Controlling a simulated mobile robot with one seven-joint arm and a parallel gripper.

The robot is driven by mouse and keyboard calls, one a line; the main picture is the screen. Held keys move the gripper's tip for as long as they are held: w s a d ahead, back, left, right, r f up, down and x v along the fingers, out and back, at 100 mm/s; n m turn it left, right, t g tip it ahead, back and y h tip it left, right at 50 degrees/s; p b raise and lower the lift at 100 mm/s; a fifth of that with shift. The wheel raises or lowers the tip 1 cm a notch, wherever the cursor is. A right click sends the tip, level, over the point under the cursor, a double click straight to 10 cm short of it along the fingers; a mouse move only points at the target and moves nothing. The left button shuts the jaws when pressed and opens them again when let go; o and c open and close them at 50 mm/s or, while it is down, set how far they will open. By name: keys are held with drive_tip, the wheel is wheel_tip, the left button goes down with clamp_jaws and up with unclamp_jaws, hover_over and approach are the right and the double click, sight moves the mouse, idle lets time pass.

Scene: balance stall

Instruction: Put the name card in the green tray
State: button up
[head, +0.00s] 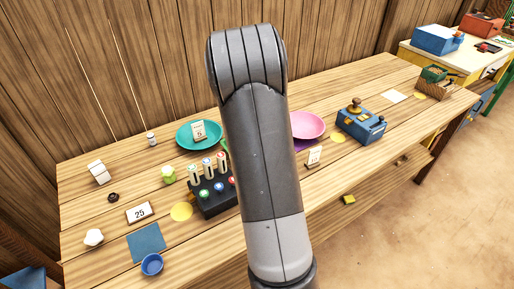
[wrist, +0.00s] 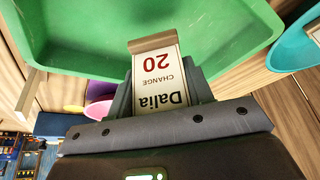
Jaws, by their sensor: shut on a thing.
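The name card (wrist: 160,82), white with "Dalia", "CHANGE" and a red "20" and a brown edge, is between the fingers of my gripper (wrist: 160,78) in the wrist view. My gripper is shut on it. The green tray (wrist: 85,40) fills the upper part of the wrist view, and the card's far end overlaps it in the picture. I cannot tell whether the card touches the tray. In the head view my arm hides the gripper, the card and most of the tray; only a bit of green (head: 224,145) shows beside the arm.
A teal dish (head: 186,142) holding a card stands left of my arm, and a pink dish (head: 309,125) right of it. A black rack (head: 211,204) with several upright pieces is in front. A blue device (head: 362,127) stands farther right.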

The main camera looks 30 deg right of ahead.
drive_tip(key=shift+f, duration=1.5)
drive_tip(key=shift+f, duration=0.1)
drive_tip(key=o, duration=1)
drive_tip(key=s+a+r+n, duration=0.1)
drive_tip(key=s+a+r, duration=0.25)
drive_tip(key=r, duration=0.25)
drive_tip(key=s+a+r+t+y, duration=0.1)
drive_tip(key=s+a+r, duration=0.1)
drive_tip(key=a+r, duration=0.35)
drive_tip(key=s+a+r+n, duration=0.1)
drive_tip(key=s+a+r, duration=0.2)
drive_tip(key=r, duration=0.5)
drive_tip(key=s+a+r+n+y, duration=0.1)
drive_tip(key=s+a+r+n, duration=0.2)
drive_tip(key=s+a, duration=0.4)
drive_tip(key=s+a+r+n+t+y, duration=0.1)
drive_tip(key=s+a+r+n, duration=0.3)
drive_tip(key=s, duration=0.9)
drive_tip(key=a, duration=0.3)
drive_tip(key=shift+a, duration=0.25)
